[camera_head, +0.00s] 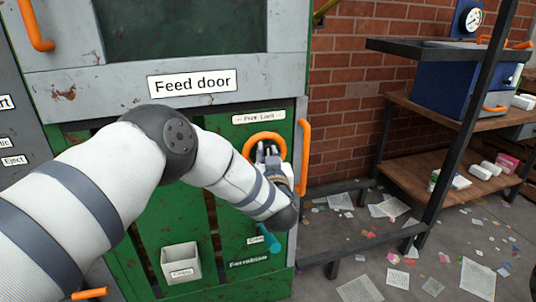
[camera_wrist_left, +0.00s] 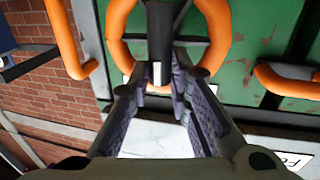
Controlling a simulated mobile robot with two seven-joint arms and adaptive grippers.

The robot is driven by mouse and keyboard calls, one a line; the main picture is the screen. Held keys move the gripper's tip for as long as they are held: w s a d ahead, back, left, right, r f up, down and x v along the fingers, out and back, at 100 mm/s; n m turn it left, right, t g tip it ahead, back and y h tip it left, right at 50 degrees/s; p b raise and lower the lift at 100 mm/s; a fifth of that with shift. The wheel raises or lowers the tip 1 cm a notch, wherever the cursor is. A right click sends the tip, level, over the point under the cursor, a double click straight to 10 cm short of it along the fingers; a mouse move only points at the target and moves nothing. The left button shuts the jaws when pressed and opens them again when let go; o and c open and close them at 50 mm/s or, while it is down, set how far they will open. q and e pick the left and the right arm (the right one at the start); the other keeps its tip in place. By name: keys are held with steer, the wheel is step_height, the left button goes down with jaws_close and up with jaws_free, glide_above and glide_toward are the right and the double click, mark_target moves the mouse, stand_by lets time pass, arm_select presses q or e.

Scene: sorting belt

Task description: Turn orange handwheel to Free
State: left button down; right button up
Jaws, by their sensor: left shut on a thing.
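The orange handwheel (camera_head: 262,135) is on the green panel below the "Feed door" sign, under a small white label (camera_head: 258,118) that seems to read "Free" and "Lock". In the left wrist view the wheel's orange rim (camera_wrist_left: 117,38) curves around a dark central bar (camera_wrist_left: 160,35). My left gripper (camera_head: 268,152) is at the wheel, its fingers inside the ring. In the left wrist view its fingertips (camera_wrist_left: 161,73) are shut on the dark bar of the wheel. The fingers and wrist hide the wheel's lower part. My right gripper is not in view.
A vertical orange handle (camera_head: 304,155) is close to the right of the wheel. A teal knob (camera_head: 269,241) and a pale bin (camera_head: 181,264) are lower on the panel. A shelf rack (camera_head: 425,185) stands at the right. Papers litter the floor.

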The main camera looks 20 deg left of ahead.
arm_select(q)
steer(key=shift+f, duration=0.1)
steer(key=shift+s+a+f+n+y+b, duration=0.25)
steer(key=shift+f+n+y+b, duration=0.35)
steer(key=shift+n, duration=2.7)
steer(key=shift+s+a+f+n+y+b, duration=0.1)
steer(key=shift+a+f+n+y+b, duration=0.45)
steer(key=shift+n, duration=2.75)
steer(key=shift+s+d+f+n+y+b, duration=0.2)
steer(key=shift+n+y, duration=0.75)
steer(key=shift+n, duration=2.35)
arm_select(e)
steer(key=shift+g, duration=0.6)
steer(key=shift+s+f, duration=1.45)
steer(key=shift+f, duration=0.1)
arm_select(q)
steer(key=shift+a, duration=0.1)
steer(key=c, duration=1.5)
jaws_free()
